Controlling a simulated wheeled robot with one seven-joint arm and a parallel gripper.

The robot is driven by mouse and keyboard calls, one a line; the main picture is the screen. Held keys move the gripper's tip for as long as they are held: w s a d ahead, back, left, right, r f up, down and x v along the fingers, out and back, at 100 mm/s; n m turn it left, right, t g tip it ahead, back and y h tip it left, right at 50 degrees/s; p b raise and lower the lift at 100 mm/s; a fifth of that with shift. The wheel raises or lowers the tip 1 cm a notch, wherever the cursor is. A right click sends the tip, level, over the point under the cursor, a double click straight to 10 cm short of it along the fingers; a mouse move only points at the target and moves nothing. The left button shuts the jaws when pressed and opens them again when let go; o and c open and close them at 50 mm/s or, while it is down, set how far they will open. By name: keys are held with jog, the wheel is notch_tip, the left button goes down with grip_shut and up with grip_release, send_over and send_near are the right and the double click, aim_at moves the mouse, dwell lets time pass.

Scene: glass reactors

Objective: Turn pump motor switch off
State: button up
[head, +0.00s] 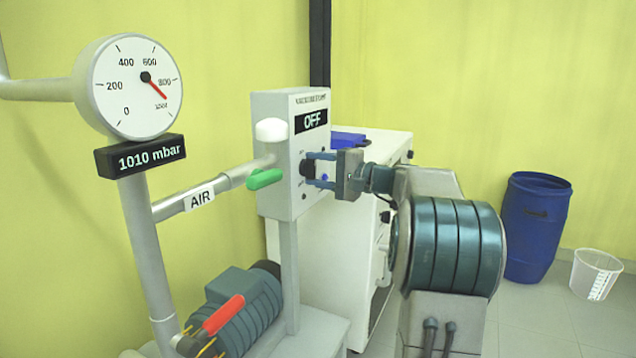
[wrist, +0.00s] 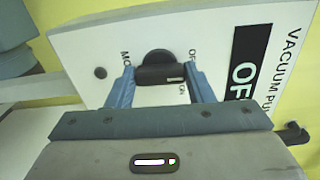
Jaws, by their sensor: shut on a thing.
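The pump motor switch is a black rotary knob (head: 308,168) on the front of the grey vacuum pump control box (head: 280,178). The box's display (head: 312,121) reads OFF. My gripper (head: 314,170) reaches in from the right, with its two blue-grey fingers at the knob. In the wrist view my gripper (wrist: 160,84) has one finger on each side of the knob (wrist: 158,68), shut on it. The knob's white mark points toward the right finger, near the lettering, which is partly hidden by that finger.
A round gauge (head: 138,86) and a 1010 mbar readout (head: 140,156) stand left. A green-handled valve (head: 265,179) is beside the box; a red-handled valve (head: 222,315) is below by the pump (head: 240,310). A white cabinet (head: 345,240) is behind; a blue barrel (head: 535,228) stands right.

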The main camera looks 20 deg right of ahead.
jog(key=shift+n+b, duration=0.3)
jog(key=shift+n, duration=0.1)
jog(key=o, duration=1)
jog(key=shift+d, duration=0.1)
jog(key=p+v, duration=0.2)
jog(key=v, duration=1.1)
jog(key=shift+s+d, duration=0.2)
jog(key=shift+s, duration=0.1)
